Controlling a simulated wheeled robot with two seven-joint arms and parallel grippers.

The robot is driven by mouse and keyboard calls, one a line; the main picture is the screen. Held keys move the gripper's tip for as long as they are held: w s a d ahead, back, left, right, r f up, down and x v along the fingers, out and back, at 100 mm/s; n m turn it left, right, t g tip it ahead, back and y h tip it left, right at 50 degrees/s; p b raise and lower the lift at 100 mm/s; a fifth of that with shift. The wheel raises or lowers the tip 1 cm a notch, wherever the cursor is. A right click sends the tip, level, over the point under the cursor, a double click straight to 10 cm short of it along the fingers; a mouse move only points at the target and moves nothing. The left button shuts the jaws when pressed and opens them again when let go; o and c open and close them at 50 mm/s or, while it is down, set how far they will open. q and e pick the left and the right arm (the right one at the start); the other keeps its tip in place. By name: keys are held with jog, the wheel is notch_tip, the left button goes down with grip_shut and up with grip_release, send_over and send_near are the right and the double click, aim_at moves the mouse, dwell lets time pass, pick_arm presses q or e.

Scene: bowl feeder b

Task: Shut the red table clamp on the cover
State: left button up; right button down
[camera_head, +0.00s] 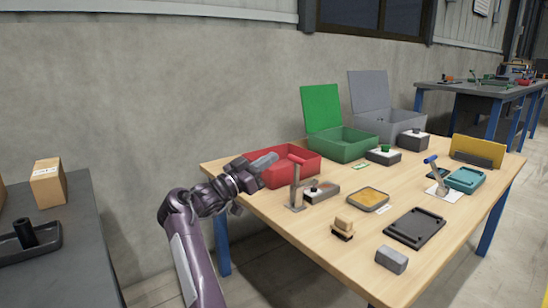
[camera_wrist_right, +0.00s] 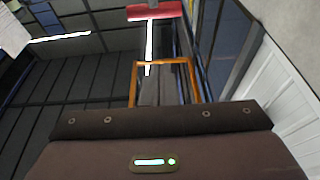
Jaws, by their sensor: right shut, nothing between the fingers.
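The red table clamp (camera_head: 295,183) stands near the table's left front edge, its lever upright with the red handle on top. Beside it, to the right, is a low grey block with a dark knob (camera_head: 319,191), which looks like the cover. Contact cannot be told.
An open red box (camera_head: 302,166) sits behind the clamp, and an open green box (camera_head: 345,149) stands further right. A blue-handled clamp (camera_head: 437,180), a yellow-filled tray (camera_head: 367,200), a black tray (camera_head: 414,228) and a wooden block piece (camera_head: 343,228) share the table.

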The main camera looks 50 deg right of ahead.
jog(key=w+a+r+p, duration=0.1)
jog(key=a, duration=0.6)
jog(key=shift+w+r+p, duration=0.2)
jog(key=shift+w+p, duration=0.1)
